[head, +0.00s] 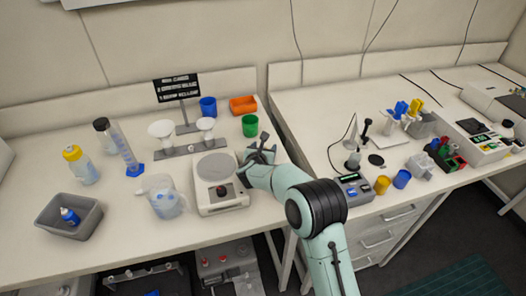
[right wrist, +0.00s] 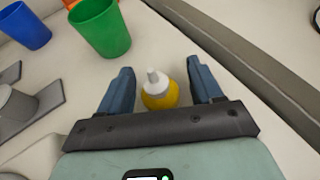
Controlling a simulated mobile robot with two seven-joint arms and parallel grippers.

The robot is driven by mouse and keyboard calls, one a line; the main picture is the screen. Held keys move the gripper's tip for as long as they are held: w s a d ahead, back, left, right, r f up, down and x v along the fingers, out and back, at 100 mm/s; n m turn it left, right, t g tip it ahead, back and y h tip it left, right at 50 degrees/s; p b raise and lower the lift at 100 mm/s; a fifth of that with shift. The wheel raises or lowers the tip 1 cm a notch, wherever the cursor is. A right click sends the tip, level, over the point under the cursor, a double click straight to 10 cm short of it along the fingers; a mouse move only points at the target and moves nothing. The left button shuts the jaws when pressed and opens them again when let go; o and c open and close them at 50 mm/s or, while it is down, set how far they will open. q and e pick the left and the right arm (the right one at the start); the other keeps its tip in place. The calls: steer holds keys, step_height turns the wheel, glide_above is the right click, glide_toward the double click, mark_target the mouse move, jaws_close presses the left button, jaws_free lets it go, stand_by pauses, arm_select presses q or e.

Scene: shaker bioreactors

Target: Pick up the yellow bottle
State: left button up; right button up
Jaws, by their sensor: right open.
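In the right wrist view a small yellow bottle (right wrist: 160,97) with a white nozzle stands on the bench, in the gap between the two fingers of my right gripper (right wrist: 160,72). The fingers are open, one on each side of it, and bare space shows between them and the bottle. I cannot tell how far the fingertips are above the bench. In the head view my right gripper (head: 260,146) is near the right end of the left bench, and the bottle is hidden behind it. My left gripper is not in view.
A green cup (head: 250,125) stands just beyond my right gripper, with a blue cup (head: 208,107) and an orange tray (head: 243,105) behind. A balance (head: 220,195) is close on the left. A clear bottle with a yellow cap (head: 81,165) stands far left. The bench's right edge is near.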

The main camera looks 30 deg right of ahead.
steer(key=c, duration=0.9)
steer(key=shift+r, duration=0.1)
steer(key=shift+c, duration=0.2)
